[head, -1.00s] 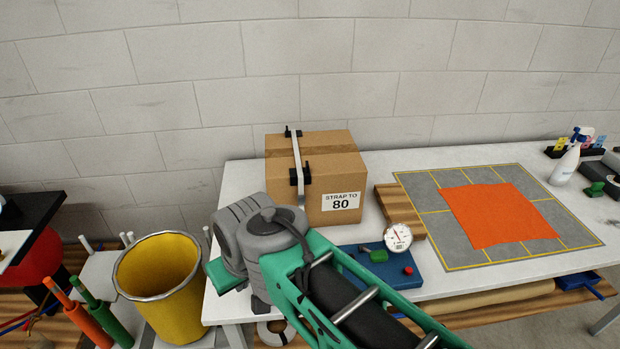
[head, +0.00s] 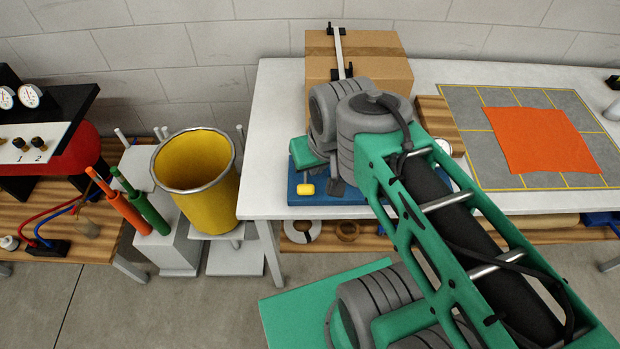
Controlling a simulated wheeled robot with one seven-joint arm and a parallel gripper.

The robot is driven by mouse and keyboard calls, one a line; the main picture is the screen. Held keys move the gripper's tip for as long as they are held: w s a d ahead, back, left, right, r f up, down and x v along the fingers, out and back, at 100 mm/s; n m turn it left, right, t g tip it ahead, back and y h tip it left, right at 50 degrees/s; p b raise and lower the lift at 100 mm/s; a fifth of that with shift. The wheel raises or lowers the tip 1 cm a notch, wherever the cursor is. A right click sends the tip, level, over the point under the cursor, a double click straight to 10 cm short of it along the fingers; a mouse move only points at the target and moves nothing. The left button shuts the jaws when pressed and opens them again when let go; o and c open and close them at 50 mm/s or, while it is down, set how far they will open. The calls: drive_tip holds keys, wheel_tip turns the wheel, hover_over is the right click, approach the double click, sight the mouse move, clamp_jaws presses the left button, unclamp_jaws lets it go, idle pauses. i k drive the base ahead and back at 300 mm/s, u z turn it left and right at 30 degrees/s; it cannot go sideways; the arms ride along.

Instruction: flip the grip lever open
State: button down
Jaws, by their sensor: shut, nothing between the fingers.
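The blue base of the strapping tool (head: 310,192) lies at the front left of the white table, largely covered by my arm. A yellow knob (head: 305,189) shows at its left front. I cannot make out the grip lever, and my arm may hide it. A sliver of the dial gauge (head: 457,147) shows at the right of my arm. My gripper (head: 338,184) points down over the blue base, mostly hidden by my wrist. It looks shut, with nothing seen in it. I cannot tell whether it touches anything.
A cardboard box (head: 375,50) with a strap stands behind my wrist, beside a wooden block (head: 437,112). An orange cloth (head: 540,140) lies on the grey mat (head: 465,100) at right. A yellow bucket (head: 195,170) stands left of the white table (head: 275,110).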

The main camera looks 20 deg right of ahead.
sight(305, 189)
drive_tip(key=u, duration=0.55)
drive_tip(key=k, duration=0.65)
drive_tip(key=u, duration=1.05)
drive_tip(key=i, duration=1.45)
drive_tip(key=z, duration=0.7)
